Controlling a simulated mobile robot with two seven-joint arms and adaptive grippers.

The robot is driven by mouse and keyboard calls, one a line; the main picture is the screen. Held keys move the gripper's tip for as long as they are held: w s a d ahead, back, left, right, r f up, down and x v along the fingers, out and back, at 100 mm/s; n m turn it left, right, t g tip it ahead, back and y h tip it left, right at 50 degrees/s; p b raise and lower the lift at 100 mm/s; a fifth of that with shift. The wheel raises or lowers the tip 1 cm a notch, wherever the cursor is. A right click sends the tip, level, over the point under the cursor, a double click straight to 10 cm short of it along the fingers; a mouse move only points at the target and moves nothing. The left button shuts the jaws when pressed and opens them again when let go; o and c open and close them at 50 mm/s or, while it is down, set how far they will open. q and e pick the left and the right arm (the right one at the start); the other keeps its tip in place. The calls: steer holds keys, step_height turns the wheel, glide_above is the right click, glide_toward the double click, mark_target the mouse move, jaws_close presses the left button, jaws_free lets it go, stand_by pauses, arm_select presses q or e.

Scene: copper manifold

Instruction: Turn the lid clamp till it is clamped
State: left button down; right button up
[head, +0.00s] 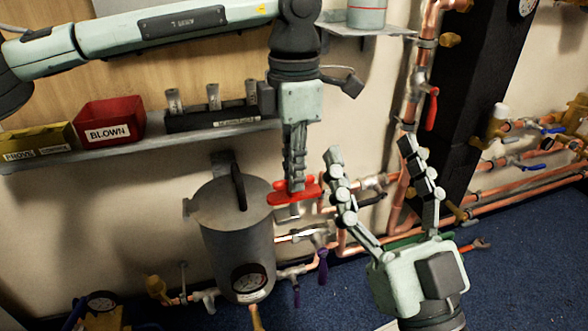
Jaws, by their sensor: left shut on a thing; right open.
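The grey canister (240,245) stands against the wall with a round lid (215,205) on top, and a black handle (239,188) rises from the lid. A red handle (309,191), which looks like the lid clamp, sits at the lid's right edge. My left gripper (296,186) points down from above and is shut on the red handle, hiding part of it. Whether the clamp is tight cannot be told. My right gripper (372,150) is open and empty, pointing up, to the right of the red handle and nearer the camera.
Copper pipes (490,208) with valves run along the wall at the right, with a red lever (432,110) on an upright pipe. A shelf (150,143) holds a red BLOWN bin (108,112) and a yellow bin (35,142). Blue carpet (525,270) is clear at the right.

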arm_select(q)
steer(key=c, duration=1.6)
jaws_free()
steer(key=shift+r, duration=0.15)
step_height(320, 180, up, 12)
steer(key=shift+f, duration=0.1)
